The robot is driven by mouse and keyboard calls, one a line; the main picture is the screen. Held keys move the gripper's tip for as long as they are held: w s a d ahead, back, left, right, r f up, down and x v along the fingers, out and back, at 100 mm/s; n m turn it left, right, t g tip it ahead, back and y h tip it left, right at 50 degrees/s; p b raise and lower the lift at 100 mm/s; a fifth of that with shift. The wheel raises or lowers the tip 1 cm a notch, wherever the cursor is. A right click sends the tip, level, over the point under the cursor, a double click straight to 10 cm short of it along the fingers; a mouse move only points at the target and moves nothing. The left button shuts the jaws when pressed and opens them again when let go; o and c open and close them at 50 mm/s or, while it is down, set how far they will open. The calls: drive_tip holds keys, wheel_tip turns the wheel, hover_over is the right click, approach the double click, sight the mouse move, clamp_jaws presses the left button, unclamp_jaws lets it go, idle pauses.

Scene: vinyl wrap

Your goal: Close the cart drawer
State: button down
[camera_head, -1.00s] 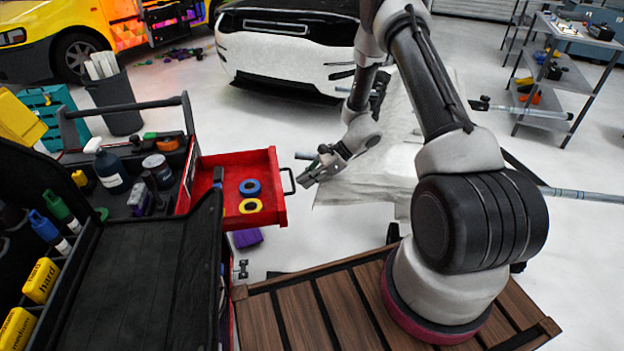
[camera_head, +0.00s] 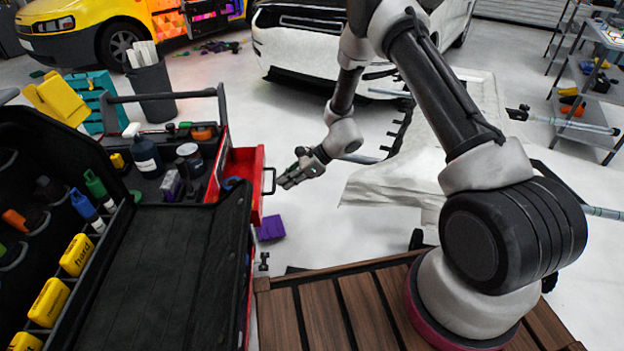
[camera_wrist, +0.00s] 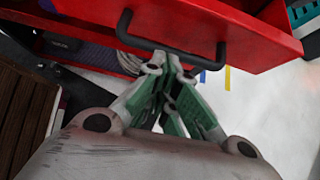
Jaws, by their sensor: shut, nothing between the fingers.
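The red cart drawer (camera_head: 257,185) is partly open on the right side of the dark cart (camera_head: 140,270). Its black handle (camera_head: 270,180) faces my gripper (camera_head: 283,185).
Bottles and cans stand on the cart's tray behind the drawer, including a dark bottle (camera_head: 146,156). A purple object (camera_head: 271,228) lies on the floor below the drawer. A white-covered table (camera_head: 400,185) stands to the right of my gripper.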

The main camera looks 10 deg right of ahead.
drive_tip(key=a, duration=0.3)
drive_tip(key=w+a, duration=0.1)
drive_tip(key=a, duration=0.7)
drive_tip(key=shift+w+a, duration=0.2)
drive_tip(key=shift+a, duration=0.05)
